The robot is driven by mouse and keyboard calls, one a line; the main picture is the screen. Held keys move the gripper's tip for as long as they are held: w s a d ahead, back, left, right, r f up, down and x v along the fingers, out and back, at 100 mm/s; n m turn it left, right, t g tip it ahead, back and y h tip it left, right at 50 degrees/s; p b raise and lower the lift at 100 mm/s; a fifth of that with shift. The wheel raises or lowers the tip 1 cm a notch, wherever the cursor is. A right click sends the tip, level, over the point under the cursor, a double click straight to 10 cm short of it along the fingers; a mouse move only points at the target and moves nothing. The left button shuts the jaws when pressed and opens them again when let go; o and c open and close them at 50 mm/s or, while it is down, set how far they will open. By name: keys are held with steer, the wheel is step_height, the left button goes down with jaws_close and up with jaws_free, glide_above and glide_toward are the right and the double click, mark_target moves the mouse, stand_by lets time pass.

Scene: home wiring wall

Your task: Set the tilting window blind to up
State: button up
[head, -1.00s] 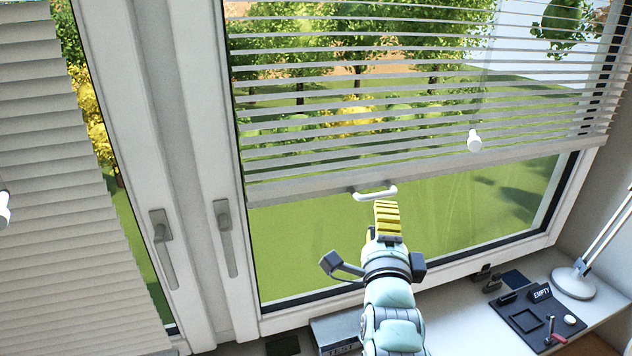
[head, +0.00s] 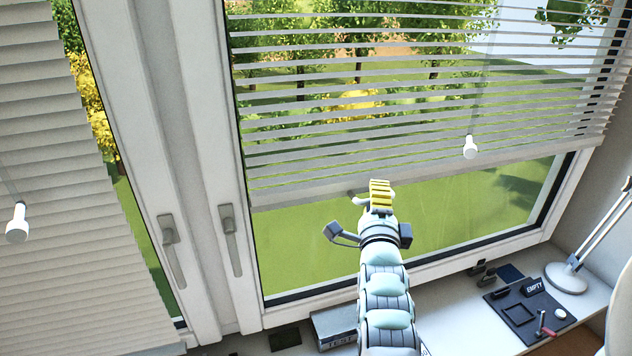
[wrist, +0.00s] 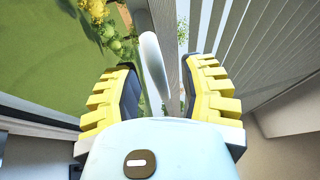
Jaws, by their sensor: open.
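The blind with open, tilted slats (head: 400,110) hangs over the upper part of the right window, with green lawn visible below it. Its pale bottom rail (head: 300,193) carries a small white handle (head: 358,201), partly hidden behind my gripper (head: 380,192) in the head view. In the wrist view, my gripper (wrist: 163,75) has its yellow, dark-padded fingers spread apart. The white handle (wrist: 152,60) lies between them, with gaps visible to both sides. The bottom rail (wrist: 168,35) and slats (wrist: 245,40) run beyond it. A white-tipped wand (head: 470,147) hangs in front of the slats.
A second blind (head: 60,250) with closed slats and a white-tipped cord (head: 16,222) covers the left window. Window handles (head: 170,240) stand on the frames. A desk below holds a lamp (head: 567,277), a dark tray (head: 520,312) and a grey box (head: 335,325).

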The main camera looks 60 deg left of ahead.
steer(key=shift+c, duration=0.3)
jaws_close()
stand_by(0.3)
